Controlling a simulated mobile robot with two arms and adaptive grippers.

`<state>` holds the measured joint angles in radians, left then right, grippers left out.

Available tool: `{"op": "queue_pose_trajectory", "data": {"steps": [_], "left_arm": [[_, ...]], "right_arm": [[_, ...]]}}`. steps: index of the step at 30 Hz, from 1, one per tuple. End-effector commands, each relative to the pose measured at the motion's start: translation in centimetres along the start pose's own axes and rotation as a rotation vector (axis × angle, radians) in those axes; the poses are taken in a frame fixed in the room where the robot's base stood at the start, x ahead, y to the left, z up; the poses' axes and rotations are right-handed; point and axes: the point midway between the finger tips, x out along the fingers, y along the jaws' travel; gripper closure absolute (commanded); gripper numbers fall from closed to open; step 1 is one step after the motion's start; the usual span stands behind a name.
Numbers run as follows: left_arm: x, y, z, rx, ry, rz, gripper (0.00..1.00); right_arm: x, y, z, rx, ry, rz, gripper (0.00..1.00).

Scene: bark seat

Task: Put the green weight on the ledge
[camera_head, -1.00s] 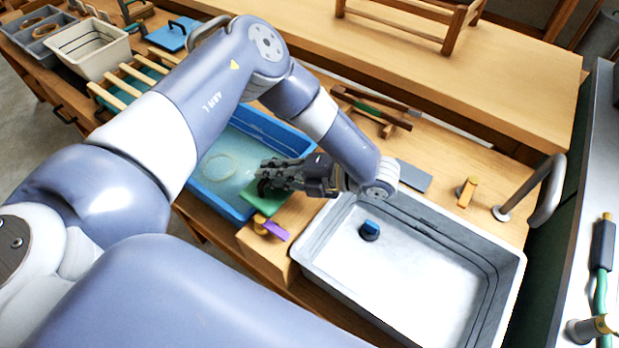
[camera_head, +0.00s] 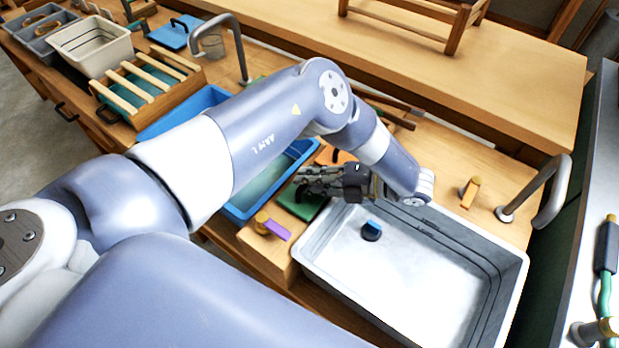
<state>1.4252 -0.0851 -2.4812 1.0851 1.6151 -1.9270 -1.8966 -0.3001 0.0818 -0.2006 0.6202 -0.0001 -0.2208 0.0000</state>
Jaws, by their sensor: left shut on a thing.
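My left gripper (camera_head: 305,183) is shut on the green weight (camera_head: 301,206), a flat dark green piece just below its fingers. The fingers cover part of the weight. The weight shows over the wooden strip between the blue tub (camera_head: 238,212) and the grey basin (camera_head: 312,262). I cannot tell whether it touches the wood. I cannot tell for sure which surface is the ledge; a long raised wooden shelf (camera_head: 520,70) runs along the back. My right gripper is not in view.
A yellow tap-like knob with a purple handle (camera_head: 276,230) stands near the front of the strip. A blue-topped round piece (camera_head: 372,231) sits in the grey basin. A curved metal pipe (camera_head: 552,195) stands at right. A wooden rack (camera_head: 160,85) is at left.

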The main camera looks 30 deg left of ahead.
Motion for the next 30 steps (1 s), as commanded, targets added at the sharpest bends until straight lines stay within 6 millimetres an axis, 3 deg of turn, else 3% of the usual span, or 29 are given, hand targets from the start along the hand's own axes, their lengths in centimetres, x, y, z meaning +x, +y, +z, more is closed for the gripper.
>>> {"op": "queue_pose_trajectory", "data": {"steps": [10, 12, 14, 26, 30], "left_arm": [[0.2, -0.3, 0.1, -0.002, 0.000, 0.003, 1.00], [0.1, -0.3, 0.1, -0.001, 0.000, 0.001, 0.78], [0.1, -0.3, 0.0, 0.000, 0.000, 0.001, 0.69], [-0.1, 0.2, 0.0, -0.001, -0.001, 0.001, 0.69], [-2.0, -0.3, 0.0, -0.001, -0.002, -0.002, 0.69]], "right_arm": [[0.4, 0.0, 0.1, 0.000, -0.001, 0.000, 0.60], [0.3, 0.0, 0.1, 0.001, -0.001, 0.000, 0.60], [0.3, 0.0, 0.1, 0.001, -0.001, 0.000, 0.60], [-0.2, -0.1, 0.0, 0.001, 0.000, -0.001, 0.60], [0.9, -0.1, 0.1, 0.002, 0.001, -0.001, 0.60]]}}
